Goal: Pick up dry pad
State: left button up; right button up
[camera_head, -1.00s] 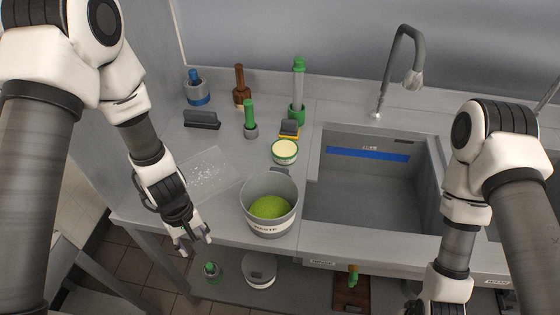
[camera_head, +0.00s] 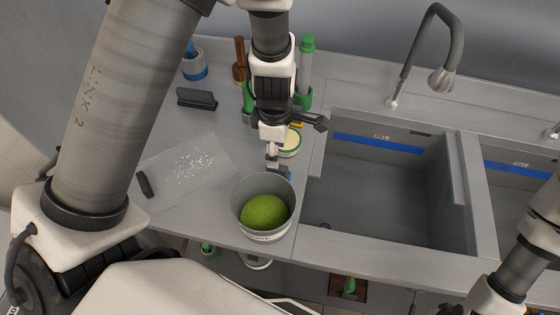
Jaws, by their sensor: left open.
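My left gripper (camera_head: 295,144) is open above the counter beside the bucket, with its fingers spread. Just behind the bucket's rim, a small blue-and-grey piece (camera_head: 285,174) shows below one finger; it may be a pad, but most of it is hidden. A yellow-edged pad (camera_head: 298,123) is mostly covered by the gripper. I cannot tell which is the dry pad. My right arm shows at the lower right, but its gripper is out of view.
The grey bucket (camera_head: 237,205) holds green stuff. A cream-topped round tub (camera_head: 291,146) is close to my left gripper. A black-handled tool (camera_head: 197,98) and a clear sheet with white bits (camera_head: 208,160) lie left. The sink (camera_head: 375,195) is right.

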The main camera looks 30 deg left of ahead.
aim_at(280, 167)
pick_arm(q)
jog(key=shift+s+f, duration=0.25)
jog(key=shift+f, duration=0.35)
jog(key=shift+s+f, duration=0.25)
jog(key=shift+f, duration=0.3)
jog(key=f, duration=0.1)
jog(key=f+b, duration=0.1)
jog(key=f, duration=0.1)
jog(key=w+d+f, duration=0.1)
jog(key=shift+f+b, duration=0.3)
jog(key=shift+b, duration=0.05)
jog(key=shift+a+f, duration=0.2)
jog(key=shift+s+a+r, duration=0.1)
jog(key=shift+s+a, duration=0.15)
jog(key=shift+d, duration=0.1)
jog(key=c, duration=0.5)
jog(key=shift+d, duration=0.15)
grip_shut()
pick_arm(e)
jog(key=shift+d+f, duration=0.3)
jog(key=shift+f, duration=0.65)
